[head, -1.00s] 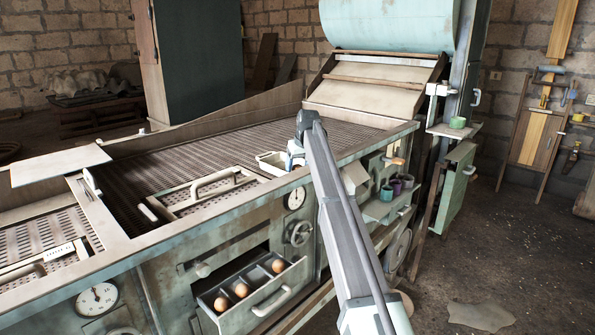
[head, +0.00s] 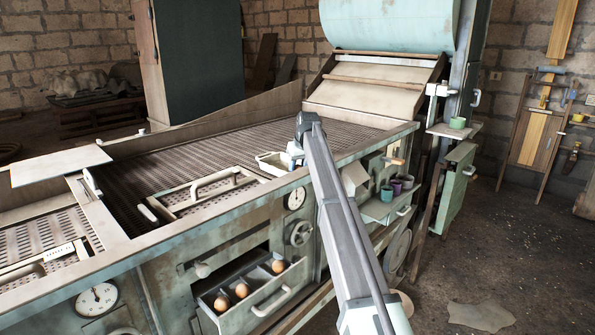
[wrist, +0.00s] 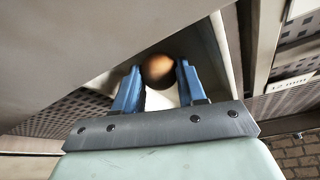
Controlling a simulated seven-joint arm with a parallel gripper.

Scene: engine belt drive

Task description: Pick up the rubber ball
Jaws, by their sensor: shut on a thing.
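The rubber ball (wrist: 159,69) is round and orange-brown. In the wrist view it sits between the two blue fingers of my gripper (wrist: 157,76), which are shut on it near their tips. A pale surface shows just behind and below the ball. In the head view my gripper (head: 292,152) is mostly hidden behind my own arm, at the front rim of the machine bed beside a small white tray (head: 270,164). The held ball cannot be seen in that view, and I cannot tell whether it touches the tray.
An open drawer (head: 260,299) below holds three brown balls (head: 242,291) in compartments. A frame with a handle (head: 205,190) lies on the mesh bed. A shelf with small cups (head: 387,193) is to the right of my arm. The mesh beyond the tray is clear.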

